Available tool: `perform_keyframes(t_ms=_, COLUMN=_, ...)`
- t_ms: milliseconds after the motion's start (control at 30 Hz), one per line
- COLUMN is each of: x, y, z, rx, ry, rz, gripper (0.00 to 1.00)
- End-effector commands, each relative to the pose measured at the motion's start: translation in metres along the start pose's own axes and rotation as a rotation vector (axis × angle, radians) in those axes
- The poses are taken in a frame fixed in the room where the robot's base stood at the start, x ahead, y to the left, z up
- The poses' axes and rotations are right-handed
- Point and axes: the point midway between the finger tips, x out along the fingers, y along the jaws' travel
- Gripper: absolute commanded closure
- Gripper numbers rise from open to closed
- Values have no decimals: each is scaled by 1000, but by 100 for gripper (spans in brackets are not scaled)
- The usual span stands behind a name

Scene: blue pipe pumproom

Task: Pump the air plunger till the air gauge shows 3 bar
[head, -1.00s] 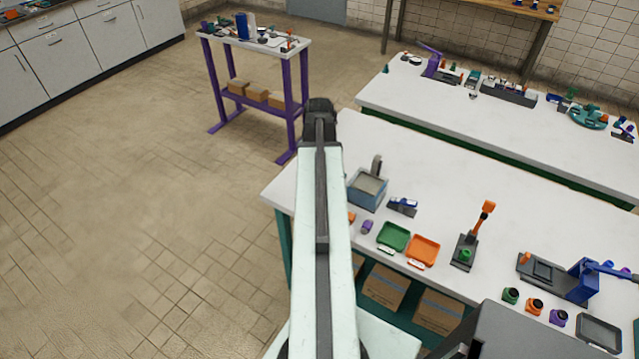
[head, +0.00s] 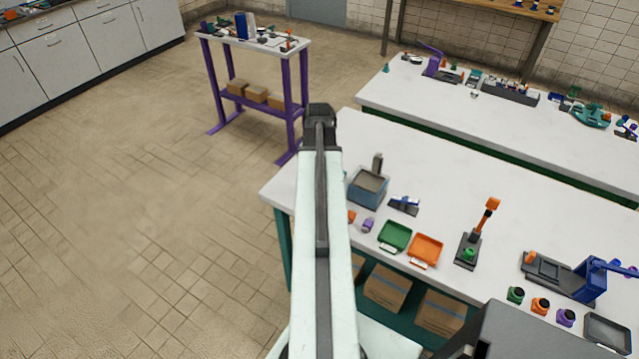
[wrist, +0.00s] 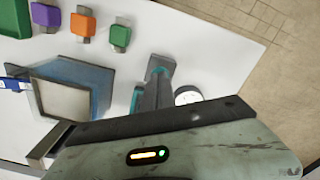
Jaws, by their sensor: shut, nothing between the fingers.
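My gripper (wrist: 156,82) is shut and empty in the wrist view, its dark grey fingers close together above the white table. Teal parts (wrist: 158,72), which look like the air pump, show around the fingertips. The plunger handle cannot be made out, nor whether the fingers touch it. The round white air gauge (wrist: 187,96) is just right of the fingers; its lower edge is cut off by my gripper body and its reading is too small to tell. In the head view my arm hides the pump, the gauge and the fingertips.
The table (head: 440,175) also holds a blue sand-filled box (head: 367,187), a purple piece (head: 368,225), and green (head: 394,236) and orange (head: 425,248) trays. Orange (wrist: 83,22) and green (wrist: 120,37) blocks lie near the gripper. Floor is clear left.

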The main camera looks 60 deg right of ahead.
Motion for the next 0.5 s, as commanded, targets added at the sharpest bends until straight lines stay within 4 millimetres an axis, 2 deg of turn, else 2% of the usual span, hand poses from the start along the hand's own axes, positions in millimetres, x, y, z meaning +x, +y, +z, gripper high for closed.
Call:
perform_keyframes(t_ms=167, x=8, y=0, z=0, rx=0, ry=-1, rz=0, gripper=100)
perform_keyframes(t_ms=500, x=8, y=0, z=0, rx=0, ry=-1, rz=0, gripper=100)
